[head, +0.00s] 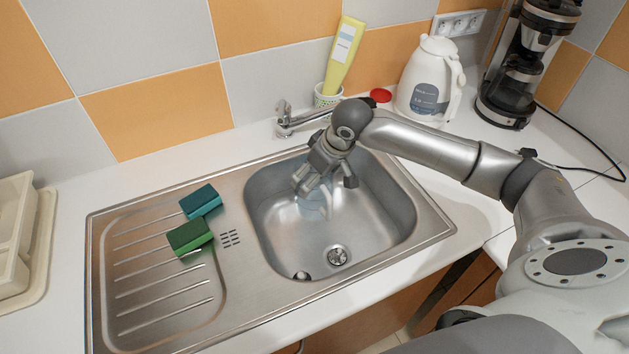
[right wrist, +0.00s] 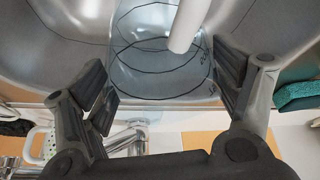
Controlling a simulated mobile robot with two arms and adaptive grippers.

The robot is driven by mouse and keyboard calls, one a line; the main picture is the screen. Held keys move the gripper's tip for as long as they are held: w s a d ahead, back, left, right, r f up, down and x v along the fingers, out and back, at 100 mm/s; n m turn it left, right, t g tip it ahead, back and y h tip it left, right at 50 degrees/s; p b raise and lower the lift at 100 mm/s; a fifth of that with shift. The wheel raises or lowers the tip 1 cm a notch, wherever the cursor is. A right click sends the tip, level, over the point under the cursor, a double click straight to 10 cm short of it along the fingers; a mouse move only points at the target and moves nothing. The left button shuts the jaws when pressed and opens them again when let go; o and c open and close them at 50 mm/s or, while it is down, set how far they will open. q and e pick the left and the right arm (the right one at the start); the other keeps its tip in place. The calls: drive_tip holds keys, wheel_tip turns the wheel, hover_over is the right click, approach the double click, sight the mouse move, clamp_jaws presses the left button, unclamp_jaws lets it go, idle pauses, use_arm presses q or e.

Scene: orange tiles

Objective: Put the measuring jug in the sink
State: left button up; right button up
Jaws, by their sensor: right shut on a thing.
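The measuring jug (head: 313,206) is clear, faintly bluish and hard to make out against the metal in the head view. It is inside the sink basin (head: 385,215), below my right gripper (head: 322,184). In the right wrist view the jug (right wrist: 150,82) shows as a clear round vessel with dark lines, between the two fingers of my right gripper (right wrist: 165,90), which is shut on it. I cannot tell whether the jug's base touches the basin floor. My left gripper is not in view.
Two green sponges (head: 200,201) (head: 190,237) lie on the drainboard (head: 150,290). The faucet (head: 284,118) stands behind the basin. A yellow bottle (head: 344,55), white kettle (head: 428,80), red lid (head: 380,95) and coffee maker (head: 520,65) stand at the back. A cream rack (head: 15,235) is at left.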

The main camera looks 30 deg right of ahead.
drive_tip(key=x, duration=0.2)
drive_tip(key=d+p+x, duration=0.1)
drive_tip(key=x, duration=0.2)
drive_tip(key=shift+s+f, duration=0.1)
drive_tip(key=shift+f, duration=0.35)
drive_tip(key=o, duration=1.4)
drive_tip(key=v, duration=1.2)
drive_tip(key=shift+d+b, duration=0.1)
drive_tip(key=shift+b, duration=0.3)
